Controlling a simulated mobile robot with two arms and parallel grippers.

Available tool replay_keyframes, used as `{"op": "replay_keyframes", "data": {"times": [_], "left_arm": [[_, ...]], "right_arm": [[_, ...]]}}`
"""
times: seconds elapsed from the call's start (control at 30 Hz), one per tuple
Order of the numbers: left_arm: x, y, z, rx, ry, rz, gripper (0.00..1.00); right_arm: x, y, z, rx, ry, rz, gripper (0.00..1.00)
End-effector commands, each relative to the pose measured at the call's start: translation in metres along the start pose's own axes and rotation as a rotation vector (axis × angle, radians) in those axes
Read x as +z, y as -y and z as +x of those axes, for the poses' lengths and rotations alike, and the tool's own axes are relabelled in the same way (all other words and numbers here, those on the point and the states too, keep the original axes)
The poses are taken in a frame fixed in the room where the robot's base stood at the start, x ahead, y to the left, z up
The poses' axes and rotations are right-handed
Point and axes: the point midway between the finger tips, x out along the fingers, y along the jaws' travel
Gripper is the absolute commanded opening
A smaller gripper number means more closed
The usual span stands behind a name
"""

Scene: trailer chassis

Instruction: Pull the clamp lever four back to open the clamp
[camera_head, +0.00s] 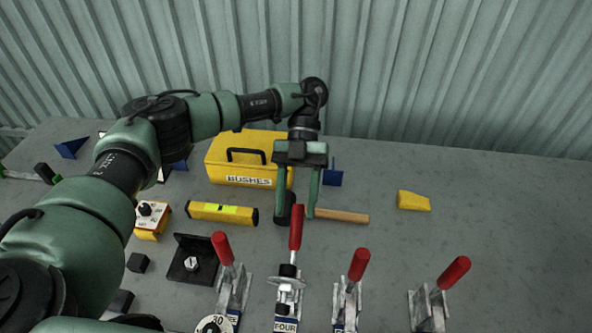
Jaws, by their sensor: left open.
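Clamp lever four has a red handle (296,230) standing nearly upright on a metal clamp (288,284) at the bottom centre, with a label reading "FOUR" below it. My left gripper (299,212) points down with its two green fingers apart. In the picture the tip of the red handle lies between the fingertips; I cannot tell whether the fingers are level with it or farther back. No contact is clear. My right gripper is not in view.
Similar red-handled clamps stand to the left (232,285) and right (347,297), with another farther right (430,305). A hammer (340,215), yellow level (220,213) and yellow toolbox (222,160) lie behind. A yellow wedge (413,201) sits right, with bare bench around it.

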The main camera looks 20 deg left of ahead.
Motion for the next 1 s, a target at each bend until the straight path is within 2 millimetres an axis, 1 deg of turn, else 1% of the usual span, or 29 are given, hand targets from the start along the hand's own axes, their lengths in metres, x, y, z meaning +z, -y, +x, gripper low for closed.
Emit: {"op": "replay_keyframes", "data": {"times": [0.03, 0.2, 0.3, 0.4, 0.6, 1.0], "left_arm": [[-0.011, 0.001, -0.009, 0.002, 0.006, 0.001, 0.48], [-0.044, 0.007, -0.032, 0.002, 0.005, 0.0, 0.48], [-0.06, 0.009, -0.042, 0.001, 0.004, 0.0, 0.48], [-0.071, 0.011, -0.049, 0.001, 0.002, -0.001, 0.48], [-0.081, 0.013, -0.055, -0.001, -0.001, -0.001, 0.48], [-0.081, 0.013, -0.056, -0.001, -0.001, 0.0, 0.48]], "right_arm": [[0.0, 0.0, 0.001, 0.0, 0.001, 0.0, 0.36], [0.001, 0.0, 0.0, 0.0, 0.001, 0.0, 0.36], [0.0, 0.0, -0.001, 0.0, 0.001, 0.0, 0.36], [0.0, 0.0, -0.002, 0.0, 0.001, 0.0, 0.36], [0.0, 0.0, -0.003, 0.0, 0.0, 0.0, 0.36], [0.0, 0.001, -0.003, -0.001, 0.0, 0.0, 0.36]]}}
